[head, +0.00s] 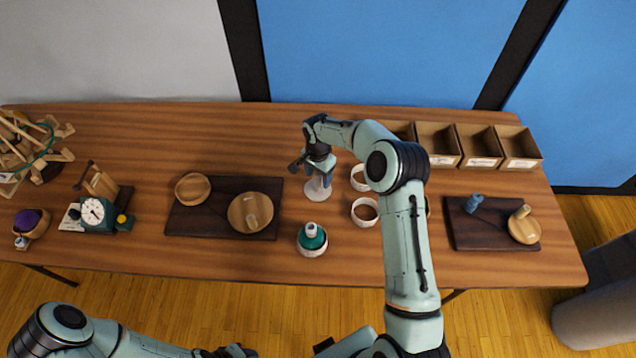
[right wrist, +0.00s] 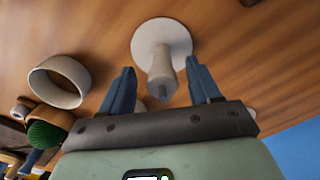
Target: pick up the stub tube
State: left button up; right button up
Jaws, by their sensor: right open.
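A pale cylinder on a round white disc, which I take to be the stub tube, stands in the right wrist view (right wrist: 161,72). Its disc shows in the head view below my right gripper, and the tube (head: 318,188) is partly hidden there by the fingers. My right gripper (head: 321,171) points down over it. In the right wrist view the two blue fingers (right wrist: 163,90) are apart, with the tube's near end between or just beyond them. No contact can be made out. My left arm shows at the bottom left; its fingers are not in view.
A teal spool (head: 312,240) stands in front and two white cups (head: 365,212) stand to the right. A dark board (head: 180,220) with wooden dishes lies left, another dark board (head: 465,235) right. Open boxes (head: 520,148) line the back right.

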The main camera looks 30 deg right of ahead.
aim_at(314, 190)
jog(key=f, duration=0.2)
jog(key=shift+w+f, duration=0.2)
jog(key=shift+f, duration=0.15)
jog(key=shift+s, duration=0.1)
jog(key=c, duration=1.1)
jog(key=shift+r, duration=0.1)
